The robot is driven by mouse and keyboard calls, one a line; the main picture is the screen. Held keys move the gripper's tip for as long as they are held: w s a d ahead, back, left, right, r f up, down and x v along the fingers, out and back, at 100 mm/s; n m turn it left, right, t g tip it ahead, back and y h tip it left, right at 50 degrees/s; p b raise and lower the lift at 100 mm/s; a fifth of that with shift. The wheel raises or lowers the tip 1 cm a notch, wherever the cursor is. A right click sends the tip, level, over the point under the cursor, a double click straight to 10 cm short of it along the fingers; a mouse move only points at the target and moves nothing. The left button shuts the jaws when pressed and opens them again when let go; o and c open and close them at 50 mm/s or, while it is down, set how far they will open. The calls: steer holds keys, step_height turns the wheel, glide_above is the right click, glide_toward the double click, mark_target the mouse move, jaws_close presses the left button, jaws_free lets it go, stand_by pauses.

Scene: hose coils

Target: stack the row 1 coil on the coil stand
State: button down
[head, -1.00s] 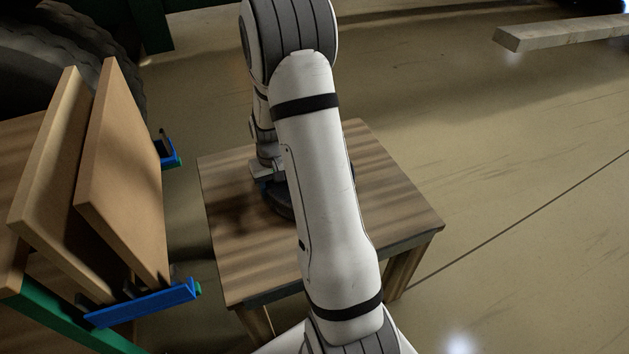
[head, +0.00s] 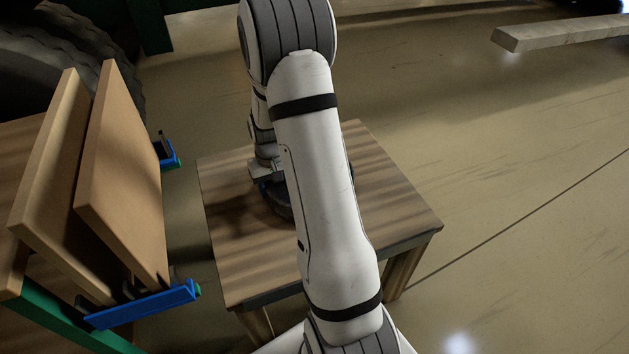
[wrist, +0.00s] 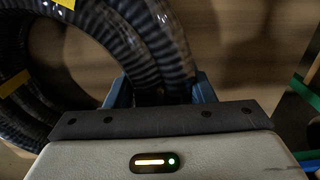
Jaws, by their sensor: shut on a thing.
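A dark ribbed hose coil (wrist: 150,45) with yellow tape bands fills the left and middle of the wrist view. My gripper (wrist: 160,90) has its two blue fingers on either side of the hose at the coil's near right part and is shut on it. In the head view the coil (head: 281,206) shows as a dark curve at the wooden table, mostly hidden behind my arm. My gripper (head: 265,180) is beside it there, also partly hidden. I cannot tell whether the coil rests on the table or is slightly raised. No separate coil stand can be made out.
The wooden table (head: 385,205) has bare top to the right of my arm. At left, wooden boards (head: 122,180) stand tilted by a blue-ended bracket (head: 145,304). A large tyre (head: 85,50) is behind them. The floor at right is open, with a beam (head: 570,34) far back.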

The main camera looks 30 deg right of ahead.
steer(key=shift+r+p, duration=0.3)
steer(key=shift+r, duration=0.25)
steer(key=shift+r+p, duration=2.15)
steer(key=shift+r, duration=0.8)
steer(key=c, duration=1.2)
jaws_free()
jaws_close()
